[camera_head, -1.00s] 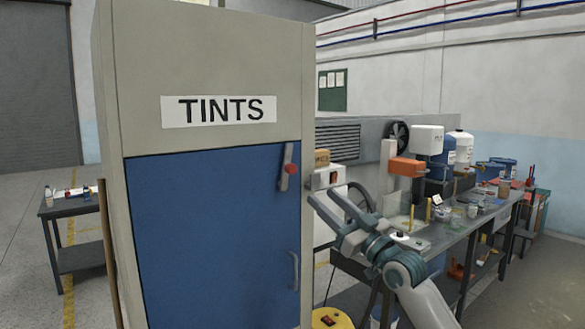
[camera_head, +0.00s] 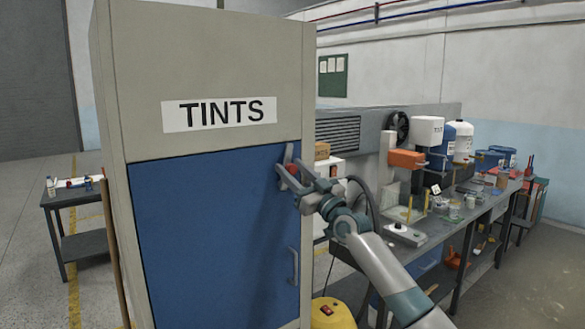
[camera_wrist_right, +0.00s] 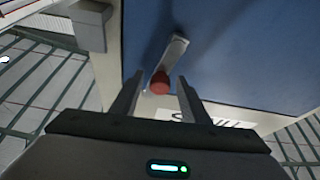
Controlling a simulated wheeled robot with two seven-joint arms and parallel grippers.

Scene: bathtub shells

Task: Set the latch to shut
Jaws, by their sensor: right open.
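The latch (camera_head: 289,152) is a grey lever with a red knob (camera_head: 292,169) at the upper right of the blue cabinet door (camera_head: 205,235). My right gripper (camera_head: 290,172) is open at the latch, its fingers reaching toward the red knob and partly covering it in the head view. In the right wrist view the red knob (camera_wrist_right: 160,83) shows between the two open fingers (camera_wrist_right: 160,88), with the grey lever (camera_wrist_right: 176,50) running up from it. I cannot tell whether a finger touches the knob. My left gripper is not in view.
A grey door handle (camera_head: 294,267) is lower on the door. A long workbench (camera_head: 440,230) with machines and bottles stands to the right. A yellow container (camera_head: 333,312) is on the floor near the cabinet. A small table (camera_head: 68,202) stands at left.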

